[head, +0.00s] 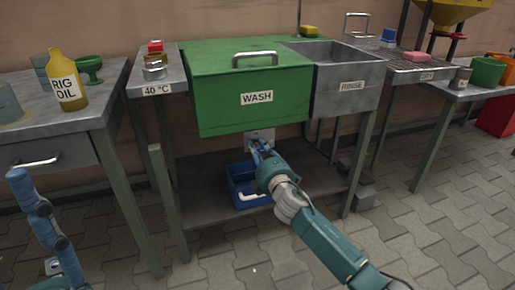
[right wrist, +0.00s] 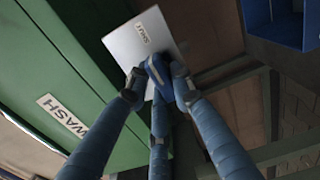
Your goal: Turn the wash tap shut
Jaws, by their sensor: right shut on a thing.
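The wash tap is a blue lever (right wrist: 158,70) on a pale plate (right wrist: 143,42) marked with what looks like SHUT, under the green WASH basin (head: 250,90). The plate also shows in the head view (head: 262,135) below the basin's front. My right gripper (head: 261,150) is shut on the lever; in the right wrist view its blue fingers (right wrist: 160,86) close around it from both sides. They hide part of the lever. Only part of my left gripper (head: 40,210) shows, at the lower left of the head view, away from the tap; its jaws cannot be made out.
A blue crate (head: 235,188) stands on the low shelf, just left of my right gripper. The grey RINSE basin (head: 350,85) adjoins on the right. A table with a RIG OIL bottle (head: 67,80) stands left. The paved floor in front is largely clear.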

